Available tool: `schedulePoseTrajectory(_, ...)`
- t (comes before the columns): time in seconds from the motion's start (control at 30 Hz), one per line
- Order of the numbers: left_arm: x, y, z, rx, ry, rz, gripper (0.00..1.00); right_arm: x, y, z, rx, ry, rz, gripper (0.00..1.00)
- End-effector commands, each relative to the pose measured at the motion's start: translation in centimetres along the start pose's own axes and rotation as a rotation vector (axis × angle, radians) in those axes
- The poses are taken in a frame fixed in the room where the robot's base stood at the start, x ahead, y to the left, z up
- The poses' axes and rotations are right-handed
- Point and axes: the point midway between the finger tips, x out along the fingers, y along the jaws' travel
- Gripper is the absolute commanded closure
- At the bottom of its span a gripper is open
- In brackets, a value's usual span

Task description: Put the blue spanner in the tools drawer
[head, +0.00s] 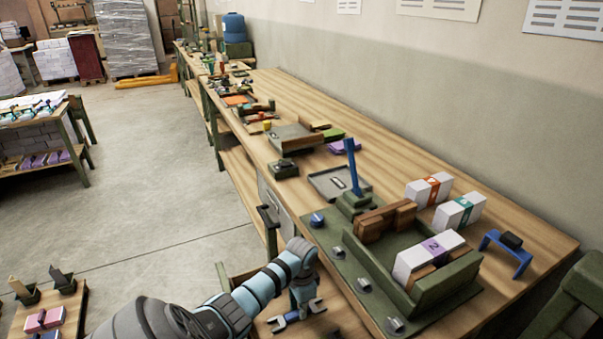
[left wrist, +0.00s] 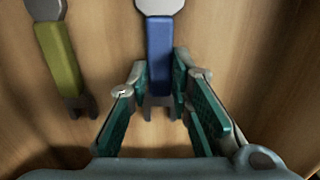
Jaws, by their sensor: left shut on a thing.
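My left gripper (head: 302,304) is low over an open wooden drawer (head: 345,322) below the bench's front edge. The left wrist view shows its fingers on both sides of the blue spanner (left wrist: 159,70), shut on its handle. In the head view a spanner end (head: 278,324) sticks out left of the fingers. A green spanner (left wrist: 60,60) lies on the wooden surface left of the blue one. I cannot tell whether the blue spanner touches the wood. My right gripper is out of view.
A green press (head: 447,282) with paper bundles stands on the bench (head: 520,235) above the drawer. A grey tray (head: 330,184) and small tools lie farther along. A low table (head: 72,305) stands at the lower left. The floor between is clear.

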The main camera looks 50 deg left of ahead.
Motion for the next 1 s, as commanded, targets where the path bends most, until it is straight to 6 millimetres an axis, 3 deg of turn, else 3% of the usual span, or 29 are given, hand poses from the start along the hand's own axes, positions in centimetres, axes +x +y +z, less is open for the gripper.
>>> schedulePoseTrajectory(0.27,0.1,0.0,-0.1,-0.001,0.001,0.0,1.0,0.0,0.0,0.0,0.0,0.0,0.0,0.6)
schedulePoseTrajectory(0.3,0.1,0.0,0.0,-0.001,0.001,0.0,0.79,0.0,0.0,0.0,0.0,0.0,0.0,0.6)
schedulePoseTrajectory(0.43,0.1,0.0,0.0,-0.001,0.001,0.0,0.6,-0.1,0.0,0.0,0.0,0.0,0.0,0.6)
schedulePoseTrajectory(0.77,-0.4,-0.1,0.0,0.0,0.001,-0.001,0.6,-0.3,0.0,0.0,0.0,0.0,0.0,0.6)
schedulePoseTrajectory(0.87,-2.1,-0.1,-0.1,-0.001,0.003,-0.003,0.6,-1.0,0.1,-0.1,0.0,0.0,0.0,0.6)
schedulePoseTrajectory(1.0,-6.2,-0.2,-0.1,0.0,0.005,-0.004,0.6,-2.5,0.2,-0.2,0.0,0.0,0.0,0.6)
